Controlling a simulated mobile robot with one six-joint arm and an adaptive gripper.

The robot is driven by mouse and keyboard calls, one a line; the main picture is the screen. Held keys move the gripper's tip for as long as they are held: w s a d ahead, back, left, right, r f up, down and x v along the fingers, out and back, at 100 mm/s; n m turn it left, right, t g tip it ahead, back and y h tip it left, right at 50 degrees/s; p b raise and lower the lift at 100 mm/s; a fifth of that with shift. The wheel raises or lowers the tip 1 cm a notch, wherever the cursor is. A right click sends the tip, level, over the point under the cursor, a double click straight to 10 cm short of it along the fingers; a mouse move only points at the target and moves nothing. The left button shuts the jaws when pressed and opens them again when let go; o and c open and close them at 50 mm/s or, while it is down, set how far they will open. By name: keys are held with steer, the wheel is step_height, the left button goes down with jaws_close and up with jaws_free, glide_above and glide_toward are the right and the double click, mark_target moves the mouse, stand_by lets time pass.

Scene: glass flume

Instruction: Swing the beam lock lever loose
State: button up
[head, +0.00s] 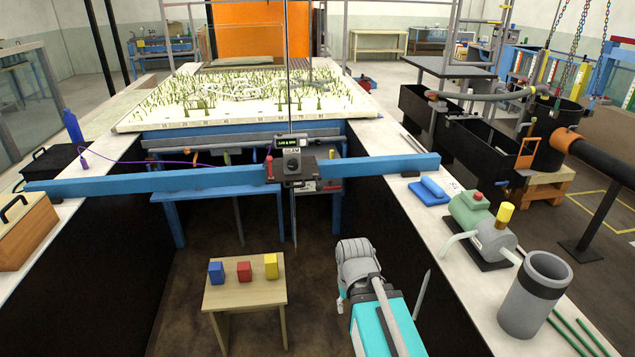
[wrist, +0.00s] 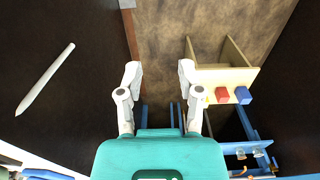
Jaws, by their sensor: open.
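The blue beam (head: 190,180) spans the flume from wall to wall in the head view. A dark carriage with a dial and a small display (head: 292,165) sits on it right of the middle. A small upright red part (head: 269,168), which looks like the lock lever, stands on the beam just left of the carriage. My gripper (wrist: 160,72) is open and empty in the wrist view, fingers apart over the flume floor. My arm is low at the front of the head view, nearer than the beam and well apart from the lever. The lever cannot be made out in the wrist view.
A small wooden table (head: 245,297) carries a blue, a red and a yellow block; it also shows near my right finger in the wrist view (wrist: 228,78). A pump (head: 495,240) and grey cylinder (head: 533,295) stand on the right ledge. A thin rod hangs below the carriage.

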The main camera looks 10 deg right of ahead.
steer(key=w+d+f+m+t+b, duration=0.15)
steer(key=w+t, duration=0.25)
steer(key=w, duration=0.5)
steer(key=t+b, duration=0.8)
steer(key=t, duration=0.6)
glide_toward(317, 182)
steer(key=shift+s+d+f+m, duration=0.1)
steer(key=shift+s+f+m, duration=0.05)
steer(key=shift+s, duration=0.75)
steer(key=shift+s+d+f+m, duration=0.1)
steer(key=shift+s, duration=0.75)
steer(key=shift+w, duration=0.15)
steer(key=w, duration=1.3)
steer(key=shift+w+a, duration=0.15)
steer(key=shift+w, duration=0.1)
jaws_close()
